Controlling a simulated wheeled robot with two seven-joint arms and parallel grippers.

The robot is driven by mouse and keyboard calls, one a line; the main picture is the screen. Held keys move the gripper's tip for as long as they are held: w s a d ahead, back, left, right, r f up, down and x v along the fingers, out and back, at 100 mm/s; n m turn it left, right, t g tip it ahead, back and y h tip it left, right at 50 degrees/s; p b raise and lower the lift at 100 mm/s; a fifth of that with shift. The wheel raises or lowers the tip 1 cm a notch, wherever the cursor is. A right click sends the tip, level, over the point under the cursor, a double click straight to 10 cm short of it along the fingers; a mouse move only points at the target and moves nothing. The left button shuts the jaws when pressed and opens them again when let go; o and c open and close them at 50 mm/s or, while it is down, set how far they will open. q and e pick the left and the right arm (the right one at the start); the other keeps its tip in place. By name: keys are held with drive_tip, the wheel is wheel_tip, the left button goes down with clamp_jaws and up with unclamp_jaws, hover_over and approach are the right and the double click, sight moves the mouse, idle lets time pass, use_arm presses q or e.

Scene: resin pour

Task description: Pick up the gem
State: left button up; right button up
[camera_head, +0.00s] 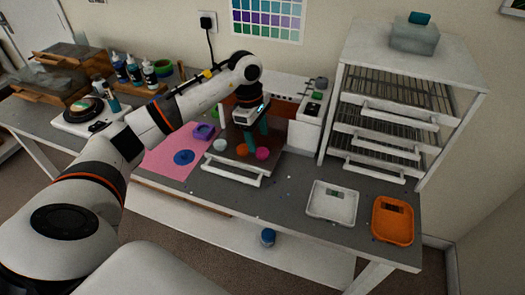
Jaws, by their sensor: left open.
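Several small coloured pieces lie on a dark board with a white front handle (233,172): a pale round piece (220,145), an orange piece (242,150) and a pink piece (263,153). They are too small for me to tell which is the gem. My left gripper (252,137) reaches over the table from the left and points down above the back of this board. Its dark teal fingers are apart, just behind the orange and pink pieces. I see nothing held between them. My right gripper is not in view.
A pink mat (160,163) with a purple mould (203,131) and a blue disc (184,157) lies left. A white tray (332,203) and an orange tray (393,221) lie right. A white rack (370,133) stands behind. Bottles (134,72) stand back left.

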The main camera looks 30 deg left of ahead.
sight(262, 152)
use_arm(q)
drive_tip(key=f+p, duration=0.1)
drive_tip(key=d+f, duration=0.1)
drive_tip(key=f, duration=0.1)
drive_tip(key=shift+d+f+p, duration=0.1)
drive_tip(key=shift+f+p, duration=0.15)
drive_tip(key=shift+p, duration=0.1)
drive_tip(key=shift+w+f, duration=0.1)
drive_tip(key=shift+f, duration=0.35)
drive_tip(key=c, duration=1.1)
